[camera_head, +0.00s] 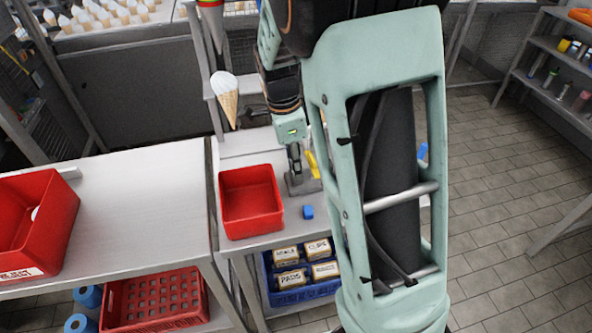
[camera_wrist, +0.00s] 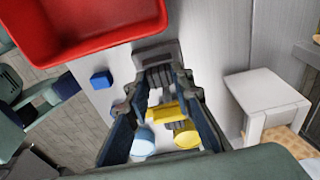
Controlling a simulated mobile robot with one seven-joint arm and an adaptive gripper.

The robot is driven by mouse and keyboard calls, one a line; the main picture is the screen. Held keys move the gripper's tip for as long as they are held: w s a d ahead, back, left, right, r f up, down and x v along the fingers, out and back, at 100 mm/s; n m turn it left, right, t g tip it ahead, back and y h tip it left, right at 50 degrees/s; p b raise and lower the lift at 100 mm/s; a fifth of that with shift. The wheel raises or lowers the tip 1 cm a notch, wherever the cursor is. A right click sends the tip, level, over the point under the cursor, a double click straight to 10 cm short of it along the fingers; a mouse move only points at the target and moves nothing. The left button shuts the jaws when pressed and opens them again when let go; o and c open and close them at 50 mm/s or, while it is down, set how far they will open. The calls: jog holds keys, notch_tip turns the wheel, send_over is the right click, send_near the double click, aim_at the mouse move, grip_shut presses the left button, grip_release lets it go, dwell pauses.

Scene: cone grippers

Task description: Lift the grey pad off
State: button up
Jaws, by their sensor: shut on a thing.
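The grey pad (camera_wrist: 158,76) is a dark, ribbed piece in the wrist view, between the tips of my gripper (camera_wrist: 163,82). My gripper is shut on it from both sides. A grey metal block (camera_wrist: 158,53) lies just beyond the pad on the bench; whether the two touch is unclear. A yellow piece (camera_wrist: 164,113) shows between the fingers, closer to the camera. In the head view my gripper (camera_head: 295,170) points down at the bench beside the red bin, and the pad is too small to make out.
An open red bin (camera_head: 250,202) stands left of my gripper, with a small blue block (camera_head: 308,212) near it. A blue crate (camera_head: 300,275) with labelled boxes sits on the shelf below. A white box-shaped thing (camera_wrist: 262,97) stands at right in the wrist view.

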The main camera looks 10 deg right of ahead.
jog(key=shift+r, duration=0.15)
jog(key=shift+r+p, duration=0.45)
jog(key=shift+p, duration=0.05)
jog(key=r+p, duration=0.1)
jog(key=r, duration=0.1)
jog(key=r+p, duration=0.1)
jog(key=shift+s+a+r+p, duration=0.15)
jog(key=shift+a+p, duration=0.1)
jog(key=shift+p, duration=0.1)
jog(key=s+a+r+p, duration=0.9)
jog(key=r+p, duration=0.1)
jog(key=r, duration=0.3)
jog(key=shift+s+a+r, duration=0.2)
jog(key=shift+s+r, duration=0.1)
